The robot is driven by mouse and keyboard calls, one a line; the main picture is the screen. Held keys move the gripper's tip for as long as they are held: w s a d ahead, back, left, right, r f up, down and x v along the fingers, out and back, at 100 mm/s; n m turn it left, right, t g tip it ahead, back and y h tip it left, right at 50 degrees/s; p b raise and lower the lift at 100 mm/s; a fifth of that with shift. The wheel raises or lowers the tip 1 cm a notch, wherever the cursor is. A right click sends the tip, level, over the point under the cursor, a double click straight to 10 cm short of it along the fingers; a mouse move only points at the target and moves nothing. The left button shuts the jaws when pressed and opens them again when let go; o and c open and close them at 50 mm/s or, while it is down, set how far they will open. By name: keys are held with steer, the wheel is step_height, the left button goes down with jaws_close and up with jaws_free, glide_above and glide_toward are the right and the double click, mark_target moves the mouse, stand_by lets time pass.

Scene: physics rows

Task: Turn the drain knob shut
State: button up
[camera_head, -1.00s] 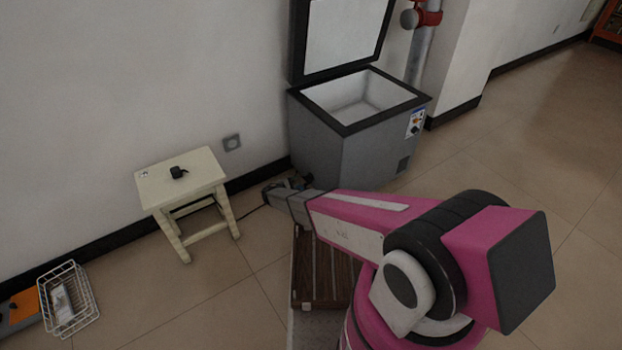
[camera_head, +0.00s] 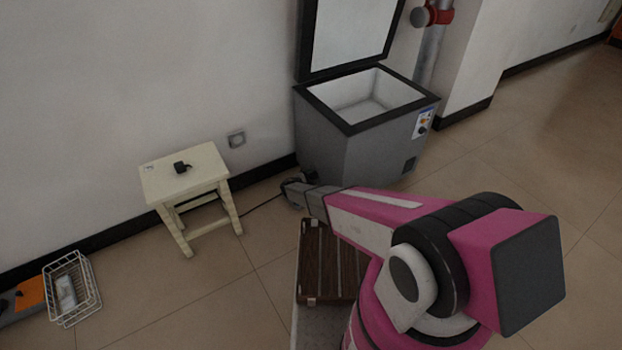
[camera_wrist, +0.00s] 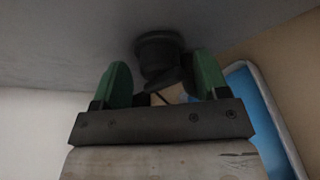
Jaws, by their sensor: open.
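The drain knob (camera_wrist: 158,48) is a dark round fitting on the freezer's grey surface in the wrist view. My gripper (camera_wrist: 163,78) has two green fingers, spread apart, one on each side of the knob's lower part. The fingers look close to the knob; whether they touch it I cannot tell. In the head view the grey chest freezer (camera_head: 350,150) stands against the wall with its lid up. My gripper (camera_head: 293,190) is low by its left side, small and dark there. The knob is hard to make out in that view.
A cream stool (camera_head: 210,165) with a small black object (camera_head: 182,167) on top stands left of my arm. A white wire basket (camera_head: 85,290) is on the floor at far left. A brown slatted case (camera_head: 320,270) lies below my arm. A cable runs along the floor.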

steer(key=shift+w+d, duration=0.15)
steer(key=shift+w, duration=0.05)
